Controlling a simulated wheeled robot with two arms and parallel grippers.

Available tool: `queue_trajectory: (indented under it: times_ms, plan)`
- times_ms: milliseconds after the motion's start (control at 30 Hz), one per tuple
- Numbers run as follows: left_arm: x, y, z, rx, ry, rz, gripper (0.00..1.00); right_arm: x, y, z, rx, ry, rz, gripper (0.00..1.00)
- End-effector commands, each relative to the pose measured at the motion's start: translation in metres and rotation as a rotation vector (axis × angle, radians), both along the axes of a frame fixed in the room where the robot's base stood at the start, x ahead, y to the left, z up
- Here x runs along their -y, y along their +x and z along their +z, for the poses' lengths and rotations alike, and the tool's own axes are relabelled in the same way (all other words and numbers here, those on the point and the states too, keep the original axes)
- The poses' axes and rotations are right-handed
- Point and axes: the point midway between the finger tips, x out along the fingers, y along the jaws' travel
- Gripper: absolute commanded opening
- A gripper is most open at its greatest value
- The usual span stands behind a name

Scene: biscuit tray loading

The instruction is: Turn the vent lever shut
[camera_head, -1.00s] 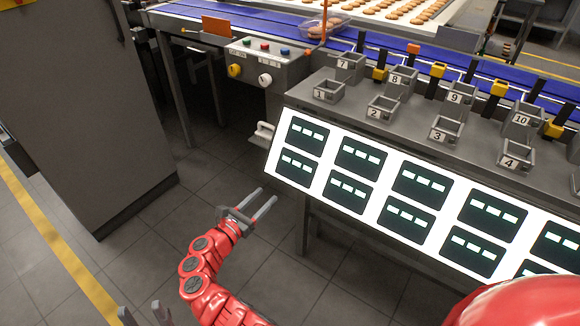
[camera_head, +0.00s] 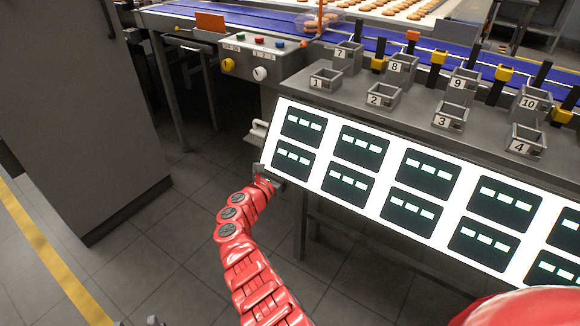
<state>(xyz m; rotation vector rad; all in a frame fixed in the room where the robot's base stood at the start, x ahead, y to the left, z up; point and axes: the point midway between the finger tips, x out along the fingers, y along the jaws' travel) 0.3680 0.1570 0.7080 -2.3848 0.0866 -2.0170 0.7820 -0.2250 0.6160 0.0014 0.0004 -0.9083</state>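No part is clearly recognisable as the vent lever. A small pale handle-like piece (camera_head: 257,131) sticks out at the left end of the sloped panel desk; I cannot tell whether it is the lever. My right gripper (camera_head: 270,181) is at the lower left corner of the lit panel, below the pale piece and apart from it. Its fingers are mostly hidden there, so its opening cannot be made out. My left gripper (camera_head: 141,322) shows only its two fingertips at the bottom edge, spread apart with nothing between them.
The white panel (camera_head: 328,180) with dark displays overhangs beside my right gripper. Behind it stand numbered holders (camera_head: 383,97) and a blue conveyor (camera_head: 375,40). A control box (camera_head: 250,58) with knobs is at the back. A grey cabinet (camera_head: 75,110) stands left; floor between is clear.

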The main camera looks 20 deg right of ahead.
Motion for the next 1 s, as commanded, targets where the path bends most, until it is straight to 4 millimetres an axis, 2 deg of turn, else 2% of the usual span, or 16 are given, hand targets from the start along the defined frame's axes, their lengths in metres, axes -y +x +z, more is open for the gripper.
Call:
queue_trajectory:
  times_ms: [133, 400, 433, 1000]
  plan:
    - [0.0000, 0.0001, 0.0004, 0.000, 0.000, 0.000, 0.50, -0.0002, -0.0002, 0.0002, 0.000, 0.000, 0.000, 0.51]
    - [0.0000, 0.0000, 0.0004, 0.000, 0.000, 0.000, 0.50, -0.0003, -0.0004, 0.0001, -0.001, -0.001, 0.000, 0.02]
    - [0.0000, 0.0000, 0.0004, 0.000, 0.000, 0.000, 0.50, -0.0003, -0.0004, 0.0000, -0.001, -0.001, 0.000, 0.00]
    - [0.0000, 0.0000, 0.0003, 0.000, 0.000, 0.000, 0.50, -0.0004, -0.0005, -0.0003, -0.001, -0.001, 0.000, 0.00]
